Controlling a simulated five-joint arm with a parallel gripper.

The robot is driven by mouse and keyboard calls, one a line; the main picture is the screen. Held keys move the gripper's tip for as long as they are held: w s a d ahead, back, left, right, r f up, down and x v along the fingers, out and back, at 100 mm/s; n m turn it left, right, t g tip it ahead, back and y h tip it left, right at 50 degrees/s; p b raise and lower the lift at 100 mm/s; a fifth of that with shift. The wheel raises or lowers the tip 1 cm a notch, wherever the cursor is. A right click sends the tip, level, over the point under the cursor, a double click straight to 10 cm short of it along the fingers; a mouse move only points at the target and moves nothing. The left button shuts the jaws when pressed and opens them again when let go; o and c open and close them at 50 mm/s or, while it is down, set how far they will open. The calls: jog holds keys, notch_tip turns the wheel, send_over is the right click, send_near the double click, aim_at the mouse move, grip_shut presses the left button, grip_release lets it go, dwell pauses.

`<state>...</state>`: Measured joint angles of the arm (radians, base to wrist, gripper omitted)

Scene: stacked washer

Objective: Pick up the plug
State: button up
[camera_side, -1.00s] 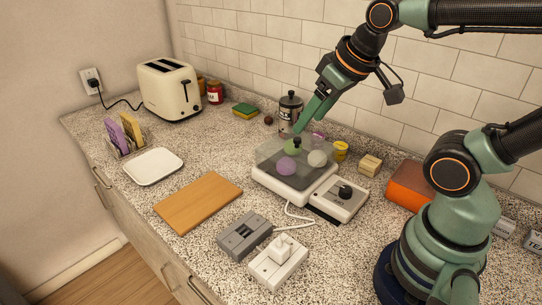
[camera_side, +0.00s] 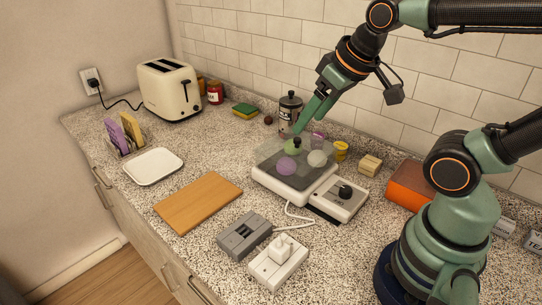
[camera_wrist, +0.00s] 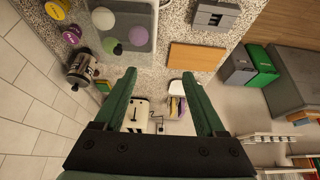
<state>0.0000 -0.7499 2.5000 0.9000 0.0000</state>
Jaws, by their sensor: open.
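The white plug (camera_side: 282,246) stands upright on the white socket block (camera_side: 278,264) at the front of the counter in the side view. A pale cord runs from this area to the white appliance (camera_side: 296,188). A separate black plug (camera_side: 93,83) sits in the wall outlet at the far left. My gripper (camera_side: 302,126) is above the back of the appliance, well behind the white plug and apart from it. In the wrist view my gripper (camera_wrist: 158,75) has its fingers spread with nothing between them. The white plug does not show in the wrist view.
A grey slotted block (camera_side: 244,236) lies left of the socket block. The appliance carries purple, green and white balls under a clear cover. A wooden board (camera_side: 198,202), white tray (camera_side: 153,166), toaster (camera_side: 170,90) and dark-lidded canister (camera_side: 290,110) stand around. Speckled counter is bare between them.

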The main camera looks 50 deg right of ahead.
jog(key=n+g, duration=0.6)
jog(key=n, duration=1.2)
send_over(279, 245)
notch_tip(279, 245, down, 10)
jog(key=shift+f, duration=5.95)
grip_shut()
